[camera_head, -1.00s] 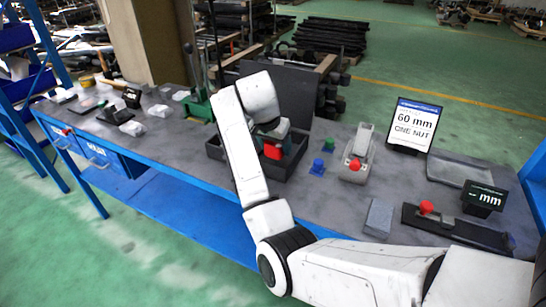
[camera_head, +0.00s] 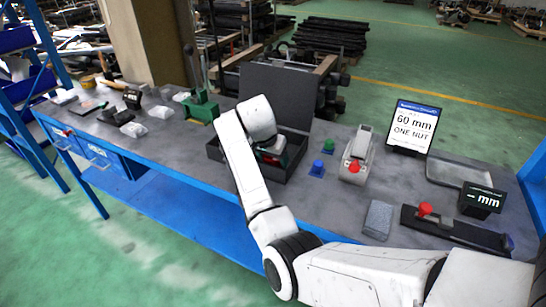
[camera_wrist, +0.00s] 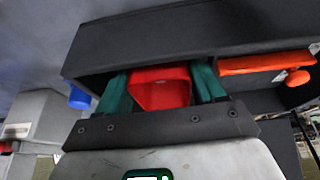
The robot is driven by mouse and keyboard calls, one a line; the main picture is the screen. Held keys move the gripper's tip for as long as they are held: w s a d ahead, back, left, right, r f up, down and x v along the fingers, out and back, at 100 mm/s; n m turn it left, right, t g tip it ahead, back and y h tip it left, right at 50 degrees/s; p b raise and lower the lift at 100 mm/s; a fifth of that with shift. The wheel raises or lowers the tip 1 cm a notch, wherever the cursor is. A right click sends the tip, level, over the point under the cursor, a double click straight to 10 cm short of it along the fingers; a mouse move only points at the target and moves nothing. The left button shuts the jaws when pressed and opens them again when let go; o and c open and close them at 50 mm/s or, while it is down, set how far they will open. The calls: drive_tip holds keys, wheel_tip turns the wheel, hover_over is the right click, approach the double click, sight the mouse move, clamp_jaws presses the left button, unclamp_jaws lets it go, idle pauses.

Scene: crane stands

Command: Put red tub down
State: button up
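The red tub (camera_wrist: 162,88) is between the two teal fingers of my gripper (camera_wrist: 162,86), which appear to touch it on both sides. In the head view only a small part of the tub (camera_head: 269,159) shows below my wrist. My gripper is down in the open dark case (camera_head: 222,152) on the bench, and the case wall (camera_wrist: 190,28) runs across the wrist view. I cannot tell whether the tub's base touches the case floor.
An orange tool (camera_wrist: 265,63) lies in the case beside my right finger. Right of the case stand a blue knob (camera_head: 317,168), a green knob (camera_head: 328,146) and a grey device with a red knob (camera_head: 354,166). A "60 mm ONE NUT" sign (camera_head: 414,127) stands behind them.

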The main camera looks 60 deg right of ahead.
drive_tip(key=shift+o, duration=0.5)
drive_tip(key=shift+r, duration=0.1)
drive_tip(key=shift+r, duration=0.2)
drive_tip(key=v, duration=1.1)
drive_tip(key=shift+a+r, duration=0.25)
drive_tip(key=shift+r, duration=0.05)
